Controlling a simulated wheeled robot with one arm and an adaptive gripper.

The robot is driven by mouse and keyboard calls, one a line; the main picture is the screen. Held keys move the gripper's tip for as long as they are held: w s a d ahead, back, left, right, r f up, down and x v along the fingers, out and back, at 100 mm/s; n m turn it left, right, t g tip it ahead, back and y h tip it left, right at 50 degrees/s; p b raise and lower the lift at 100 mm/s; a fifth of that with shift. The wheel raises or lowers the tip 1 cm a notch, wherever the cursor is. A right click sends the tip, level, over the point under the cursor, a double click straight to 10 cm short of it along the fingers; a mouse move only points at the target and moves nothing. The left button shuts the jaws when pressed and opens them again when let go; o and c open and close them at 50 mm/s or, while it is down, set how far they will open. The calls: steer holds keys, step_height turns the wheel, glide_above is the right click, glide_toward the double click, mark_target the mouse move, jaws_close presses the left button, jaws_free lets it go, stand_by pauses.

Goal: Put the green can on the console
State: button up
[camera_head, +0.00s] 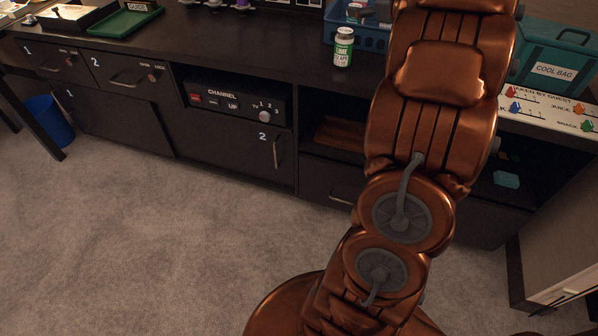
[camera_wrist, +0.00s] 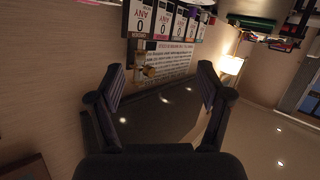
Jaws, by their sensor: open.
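A small green and white can (camera_head: 343,46) with a label that seems to read "LIME" stands upright on the dark top of the console (camera_head: 225,52), near its front edge. My arm rises through the right half of the head view and leaves it at the top, so my gripper does not show there. In the wrist view my gripper (camera_wrist: 160,84) is open, with nothing between its fingers. The can is not visible in the wrist view, which looks upside down at a wall with cards and a notice.
A blue basket (camera_head: 362,36) stands just behind the can. A teal cool bag (camera_head: 551,62) and a white board (camera_head: 548,108) with coloured markers are right of my arm. A green tray (camera_head: 126,22) lies far left.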

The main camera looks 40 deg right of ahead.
steer(key=w+a+r+m+g+h, duration=0.1)
steer(key=a+r+m+g+h, duration=0.25)
steer(key=a+h, duration=0.2)
steer(key=s+a+f+m+g+y, duration=0.1)
steer(key=s+a+f+g, duration=0.2)
steer(key=s+a+f, duration=0.5)
steer(key=s+a+f+g+y, duration=0.1)
steer(key=s+a+f+g, duration=0.4)
steer(key=a, duration=0.5)
steer(key=s+a+f+n+g+y, duration=0.2)
steer(key=s+a+f, duration=0.2)
steer(key=s+a, duration=0.6)
steer(key=s+a+f+n+g+y, duration=0.1)
steer(key=s+a+f+g+y, duration=0.2)
steer(key=s+a, duration=0.8)
steer(key=shift+a+f+n, duration=0.35)
steer(key=shift+a+f, duration=0.15)
steer(key=shift+a, duration=0.15)
steer(key=shift+g+y, duration=0.25)
step_height(320, 180, up, 23)
steer(key=s+p, duration=0.1)
steer(key=p, duration=2)
steer(key=shift+f+t, duration=0.15)
steer(key=shift+t, duration=0.25)
